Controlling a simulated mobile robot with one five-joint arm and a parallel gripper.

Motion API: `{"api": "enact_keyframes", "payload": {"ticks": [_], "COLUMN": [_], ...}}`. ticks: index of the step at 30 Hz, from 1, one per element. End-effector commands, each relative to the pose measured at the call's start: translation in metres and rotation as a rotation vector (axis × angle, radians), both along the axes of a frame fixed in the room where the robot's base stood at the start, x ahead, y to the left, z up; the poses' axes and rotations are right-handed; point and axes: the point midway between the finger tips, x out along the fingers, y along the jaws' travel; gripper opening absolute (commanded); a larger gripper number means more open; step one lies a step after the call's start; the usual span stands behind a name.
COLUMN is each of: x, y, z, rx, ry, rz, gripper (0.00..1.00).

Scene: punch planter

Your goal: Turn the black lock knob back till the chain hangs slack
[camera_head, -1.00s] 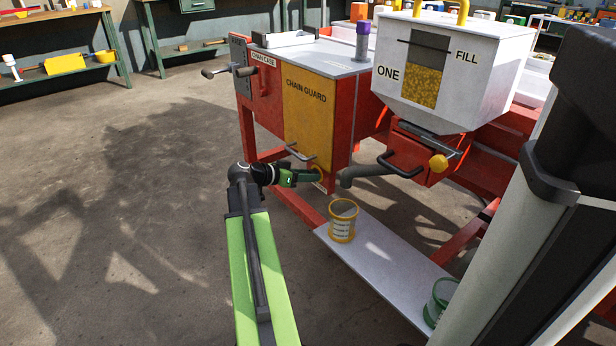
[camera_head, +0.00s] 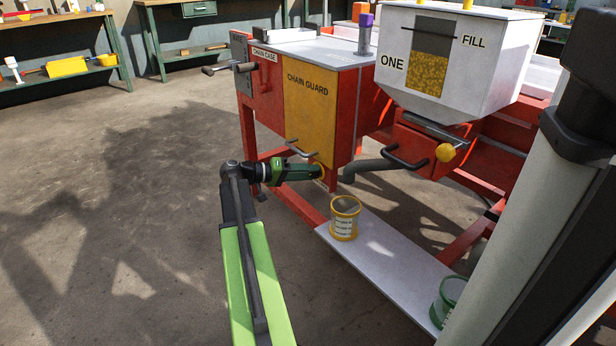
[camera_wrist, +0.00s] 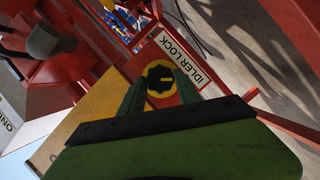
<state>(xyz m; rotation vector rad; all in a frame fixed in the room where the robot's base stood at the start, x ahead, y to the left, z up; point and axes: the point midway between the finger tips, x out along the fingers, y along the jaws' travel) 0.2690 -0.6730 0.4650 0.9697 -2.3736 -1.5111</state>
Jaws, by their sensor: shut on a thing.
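The black lock knob (camera_wrist: 160,79) sits in a yellow ring on the red machine, beside the "IDLER LOCK" label (camera_wrist: 181,61). A yellow bar marks its face. My gripper (camera_wrist: 159,84) has its two green fingers on either side of the knob and is shut on it. In the head view my gripper (camera_head: 318,171) reaches right to the lower edge of the yellow chain guard (camera_head: 311,110), where the knob is mostly hidden. The chain is not visible in either view, so its tension cannot be told.
A guard handle (camera_head: 301,151) is just above my gripper. A grey spout (camera_head: 365,168) and the white hopper (camera_head: 445,60) are to the right. A yellow-rimmed bucket (camera_head: 344,222) stands on a pale board (camera_head: 390,262) below. The floor at left is clear.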

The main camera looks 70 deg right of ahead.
Motion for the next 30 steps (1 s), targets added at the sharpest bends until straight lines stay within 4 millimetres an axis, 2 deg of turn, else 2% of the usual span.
{"api": "enact_keyframes", "payload": {"ticks": [9, 22, 23, 27, 30], "x": [-0.0017, -0.0018, -0.0018, -0.0013, -0.0009], "y": [0.0011, 0.001, 0.0009, 0.0006, 0.0004], "z": [-0.0011, 0.0002, 0.0002, 0.0002, 0.0002], "rx": [0.047, 0.05, 0.05, 0.049, 0.049], "ry": [0.066, 0.075, 0.075, 0.074, 0.074], "rz": [-0.007, -0.006, -0.006, -0.004, -0.003], "gripper": [0.0, 0.0, 0.4, 0.59, 0.61]}}
